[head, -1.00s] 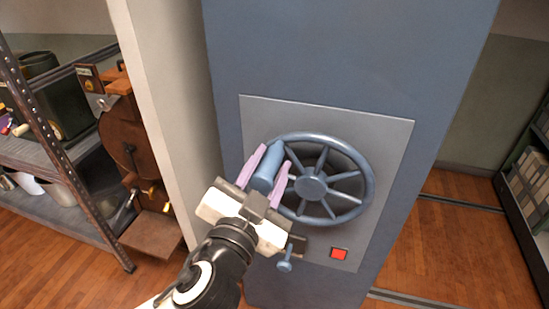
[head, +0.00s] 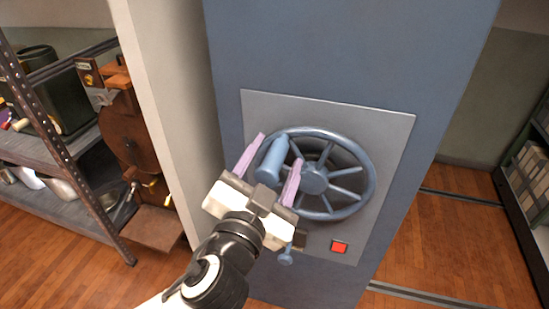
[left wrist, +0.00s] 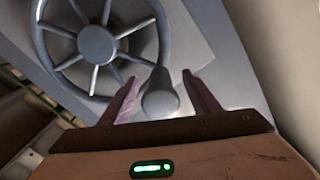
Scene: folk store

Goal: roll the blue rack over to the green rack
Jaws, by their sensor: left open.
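The blue rack (head: 300,45) stands in front of me, its end panel filling the middle of the head view. A grey plate on it carries a spoked blue handwheel (head: 345,205) with a handle knob (head: 273,158) on the rim at its upper left. My left gripper (head: 270,160) is open, its two pink fingers on either side of the knob. In the left wrist view the knob (left wrist: 160,95) stands between the spread fingers, with a gap on each side. The green rack (head: 535,165) seems to be the dark shelving at the right edge. My right gripper is not in view.
A red button (head: 339,246) and a small blue pin (head: 286,257) are low on the plate. Floor rails (head: 430,298) run across the wooden floor to the right, which is clear. A pale wall edge (head: 165,100) and a metal shelf (head: 60,210) stand left.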

